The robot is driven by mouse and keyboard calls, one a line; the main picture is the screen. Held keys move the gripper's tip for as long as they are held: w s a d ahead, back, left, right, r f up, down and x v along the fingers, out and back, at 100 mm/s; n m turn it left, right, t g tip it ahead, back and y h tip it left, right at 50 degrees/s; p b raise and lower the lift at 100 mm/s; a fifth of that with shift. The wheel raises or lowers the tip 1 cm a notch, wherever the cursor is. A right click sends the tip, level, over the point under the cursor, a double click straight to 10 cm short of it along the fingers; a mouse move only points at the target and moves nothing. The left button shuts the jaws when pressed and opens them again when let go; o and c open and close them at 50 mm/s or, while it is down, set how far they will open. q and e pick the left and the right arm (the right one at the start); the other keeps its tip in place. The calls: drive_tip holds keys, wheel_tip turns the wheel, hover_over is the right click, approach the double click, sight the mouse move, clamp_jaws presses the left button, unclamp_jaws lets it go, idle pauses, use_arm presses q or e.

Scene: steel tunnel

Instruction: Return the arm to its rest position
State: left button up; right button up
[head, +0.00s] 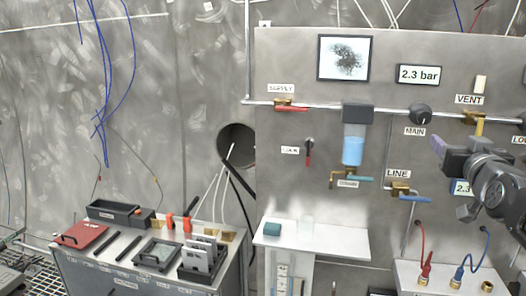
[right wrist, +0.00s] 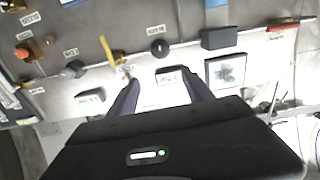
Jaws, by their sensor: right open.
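My right arm comes in from the right edge in the head view. Its gripper (head: 438,152) is in front of the panel, just below and left of the vent valve's yellow handle (head: 479,127). In the right wrist view the two fingers of this gripper (right wrist: 161,90) stand apart with nothing between them. That view shows the panel upside down, with the yellow handle (right wrist: 106,50) left of the fingers and clear of them. My left gripper is not in view.
The panel carries a red supply handle (head: 291,108), a blue-filled filter bowl (head: 353,150), a black main knob (head: 420,114) and a line valve (head: 402,190). A white shelf (head: 330,242) juts out below. A tool bench (head: 90,270) stands at left.

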drive_tip(key=w+a+f+m+g+y, duration=0.1)
drive_tip(key=w+a+f, duration=0.1)
drive_tip(key=f, duration=0.8)
drive_tip(key=w+a+f+g+y, duration=0.1)
drive_tip(key=w+f+g, duration=0.1)
drive_tip(key=f, duration=0.8)
drive_tip(key=s+a+f+g+y, duration=0.15)
drive_tip(key=a+f, duration=0.45)
drive_tip(key=f, duration=0.6)
drive_tip(key=a+f+g+y, duration=0.2)
drive_tip(key=a+f, duration=0.3)
drive_tip(key=f, duration=0.7)
drive_tip(key=s+a+f+n+g+y, duration=0.1)
drive_tip(key=s+a+f+g+y, duration=0.1)
drive_tip(key=s+a+f, duration=0.6)
drive_tip(key=s+a+f+g+y, duration=0.1)
drive_tip(key=s+a+f+g, duration=0.2)
drive_tip(key=s+a+f, duration=0.6)
drive_tip(key=s+a+f+n+g, duration=0.1)
drive_tip(key=s+a+f+g, duration=0.1)
drive_tip(key=s+a+f, duration=0.2)
drive_tip(key=s+a+f+n+g+y, duration=0.1)
drive_tip(key=s+a+f+g, duration=0.2)
drive_tip(key=s+f, duration=0.4)
drive_tip(key=s+a, duration=0.1)
drive_tip(key=s, duration=0.2)
drive_tip(key=shift+s, duration=0.15)
drive_tip(key=shift+y, duration=0.25)
